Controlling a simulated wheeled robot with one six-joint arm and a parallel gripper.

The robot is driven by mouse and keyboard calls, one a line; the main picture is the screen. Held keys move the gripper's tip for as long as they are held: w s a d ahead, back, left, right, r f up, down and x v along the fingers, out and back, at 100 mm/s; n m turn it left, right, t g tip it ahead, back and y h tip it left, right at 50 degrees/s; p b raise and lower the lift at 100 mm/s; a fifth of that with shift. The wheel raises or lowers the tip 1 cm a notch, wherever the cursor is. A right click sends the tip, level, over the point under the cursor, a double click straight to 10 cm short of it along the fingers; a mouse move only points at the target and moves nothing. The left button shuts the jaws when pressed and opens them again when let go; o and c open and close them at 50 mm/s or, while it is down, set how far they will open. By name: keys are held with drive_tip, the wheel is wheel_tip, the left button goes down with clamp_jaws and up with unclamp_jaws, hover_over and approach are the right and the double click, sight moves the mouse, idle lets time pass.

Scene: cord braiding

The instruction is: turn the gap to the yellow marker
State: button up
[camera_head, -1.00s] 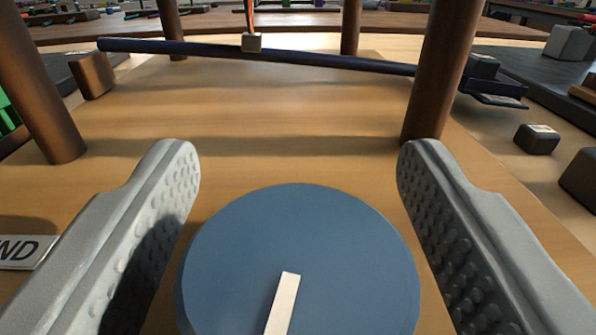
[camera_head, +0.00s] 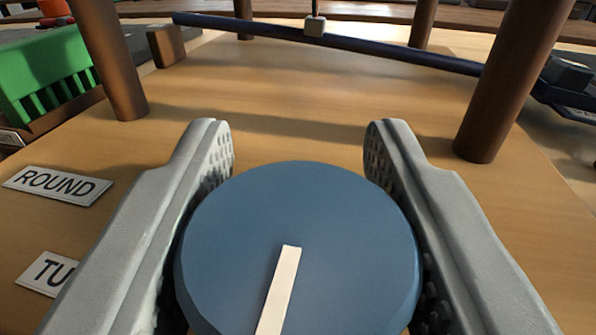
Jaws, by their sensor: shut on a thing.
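A round blue disc (camera_head: 240,225) with a pale bar (camera_head: 280,285) on its top fills the lower middle of the view. The bar runs from near the disc's centre to the bottom edge of the picture, leaning slightly left. My gripper (camera_head: 298,150) is shut on the disc, one grey finger on its left side and one on its right. The disc's near edge is cut off by the frame. I see no yellow marker and cannot make out a gap.
Brown posts (camera_head: 512,80) stand on the wooden board beyond, with a dark rod (camera_head: 400,53) across the back. Labels reading "ROUND" (camera_head: 58,185) and "TU" (camera_head: 45,272) lie left. A green slotted box (camera_head: 45,75) is at far left. Bare board lies between the posts.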

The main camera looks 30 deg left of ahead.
idle(0.3)
drive_tip(key=o, duration=1)
drive_tip(key=shift+s+d, duration=0.1)
drive_tip(key=v, duration=1.7)
drive_tip(key=shift+d, duration=0.15)
drive_tip(key=s+a+r+m+t+h, duration=0.1)
drive_tip(key=s+r+m+t+h, duration=0.2)
drive_tip(key=r, duration=0.7)
drive_tip(key=s+a+r+h, duration=0.25)
drive_tip(key=r+h, duration=0.25)
drive_tip(key=r, duration=0.5)
drive_tip(key=s+a+r+m, duration=0.1)
drive_tip(key=s+r, duration=0.1)
drive_tip(key=s, duration=0.4)
drive_tip(key=s+a+r+m, duration=0.1)
drive_tip(key=s+a+r, duration=0.1)
drive_tip(key=s, duration=0.4)
drive_tip(key=s+a+r+m+g+h, duration=0.1)
drive_tip(key=s+r, duration=0.2)
drive_tip(key=s, duration=0.3)
drive_tip(key=shift+s+a, duration=0.3)
drive_tip(key=shift+a, duration=0.1)
